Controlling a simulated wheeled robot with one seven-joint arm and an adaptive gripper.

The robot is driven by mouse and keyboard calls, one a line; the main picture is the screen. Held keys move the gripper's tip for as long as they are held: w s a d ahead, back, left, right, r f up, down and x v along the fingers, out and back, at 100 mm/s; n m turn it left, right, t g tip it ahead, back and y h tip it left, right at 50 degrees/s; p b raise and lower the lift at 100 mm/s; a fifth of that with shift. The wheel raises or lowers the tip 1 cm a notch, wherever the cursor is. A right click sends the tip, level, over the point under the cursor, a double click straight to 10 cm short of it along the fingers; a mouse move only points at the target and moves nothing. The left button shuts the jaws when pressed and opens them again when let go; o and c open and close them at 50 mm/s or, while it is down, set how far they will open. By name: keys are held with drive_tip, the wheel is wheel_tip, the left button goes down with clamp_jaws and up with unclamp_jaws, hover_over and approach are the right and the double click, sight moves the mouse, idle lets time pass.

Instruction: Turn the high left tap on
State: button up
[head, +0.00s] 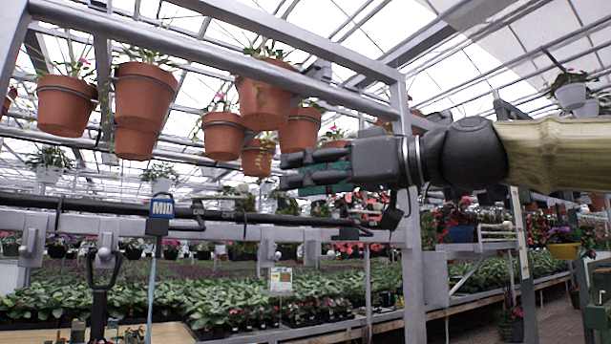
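My gripper (284,171) reaches in from the right with its dark fingers pointing left. A narrow gap shows between the two fingers, and I see nothing held there. It is in front of the hanging pots and above the dark pipe (100,206) in this view. A small lever-like fitting (197,212) sits on that pipe at the left, beside a blue tag marked MID (161,207). I cannot tell for sure whether this fitting is the high left tap. My gripper is apart from it, up and to the right.
Terracotta pots (144,97) hang from the grey metal frame (250,68) at upper left. A grey upright post (413,240) stands below my arm. Plant benches (250,318) fill the back. A black handle (101,290) stands at lower left. An aisle opens at lower right.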

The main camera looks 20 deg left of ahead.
drive_tip(key=s+d, duration=0.1)
drive_tip(key=d, duration=1.1)
drive_tip(key=shift+s, duration=0.35)
drive_tip(key=shift+a, duration=0.1)
